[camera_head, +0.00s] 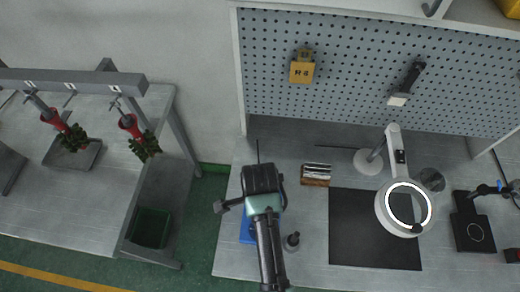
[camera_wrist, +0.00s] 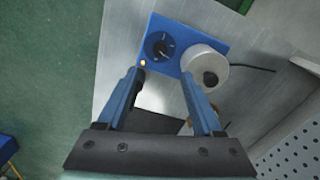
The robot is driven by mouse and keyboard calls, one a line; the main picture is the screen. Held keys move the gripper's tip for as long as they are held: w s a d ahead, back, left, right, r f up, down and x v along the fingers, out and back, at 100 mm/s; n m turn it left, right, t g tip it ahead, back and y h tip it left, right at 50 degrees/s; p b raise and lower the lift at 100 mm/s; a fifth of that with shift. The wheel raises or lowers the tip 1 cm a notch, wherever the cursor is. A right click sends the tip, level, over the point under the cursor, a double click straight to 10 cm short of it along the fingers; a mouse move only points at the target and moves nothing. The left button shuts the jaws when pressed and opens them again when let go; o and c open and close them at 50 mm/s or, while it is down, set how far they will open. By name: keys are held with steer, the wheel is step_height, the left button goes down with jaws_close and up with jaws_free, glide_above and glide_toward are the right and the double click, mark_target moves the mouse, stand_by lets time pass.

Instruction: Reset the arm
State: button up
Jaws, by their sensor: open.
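My gripper (camera_wrist: 164,70) is open and empty in the wrist view, with its two blue fingers apart. Beyond the fingertips is a blue device (camera_wrist: 168,28) with a black dial, a small lit orange lamp and a silver cylinder (camera_wrist: 205,66) with a dark knob. I cannot tell how far the fingertips are above it. In the head view my arm reaches over the left part of the workbench and covers most of the blue device (camera_head: 246,232); the fingers are hidden there.
The workbench holds a brown block (camera_head: 316,175), a black mat (camera_head: 348,238), a ring lamp (camera_head: 380,212) and a black device (camera_head: 470,232). A pegboard (camera_head: 350,75) rises behind. At left, a rack (camera_head: 75,80) carries red-and-green wax trees (camera_head: 136,135) above another table.

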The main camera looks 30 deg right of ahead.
steer(key=shift+r, duration=0.35)
stand_by(0.3)
steer(key=w+r+n+t+h+b, duration=0.25)
steer(key=w+r+n+t, duration=0.4)
steer(key=w+r, duration=0.85)
steer(key=w+a+r+n+t+b, duration=0.1)
steer(key=w+a+r+n+t, duration=0.2)
steer(key=r, duration=0.5)
steer(key=w+r+n+t+b, duration=0.1)
steer(key=w+r+n+t, duration=0.15)
steer(key=r+t, duration=0.45)
steer(key=s+a+r+n+t+b, duration=0.1)
steer(key=s+a+r+n+t, duration=0.1)
steer(key=r, duration=0.8)
steer(key=s+a+r+n+t+b, duration=0.1)
steer(key=a+r+n+t, duration=0.15)
steer(key=r, duration=0.75)
steer(key=s+a+r+n+t+y, duration=0.2)
steer(key=s+r+n+t, duration=0.3)
steer(key=s+r, duration=0.7)
steer(key=shift+a+r+t+b, duration=0.4)
steer(key=shift+a+r+t, duration=0.3)
steer(key=shift+a+r, duration=0.2)
steer(key=shift+y, duration=0.25)
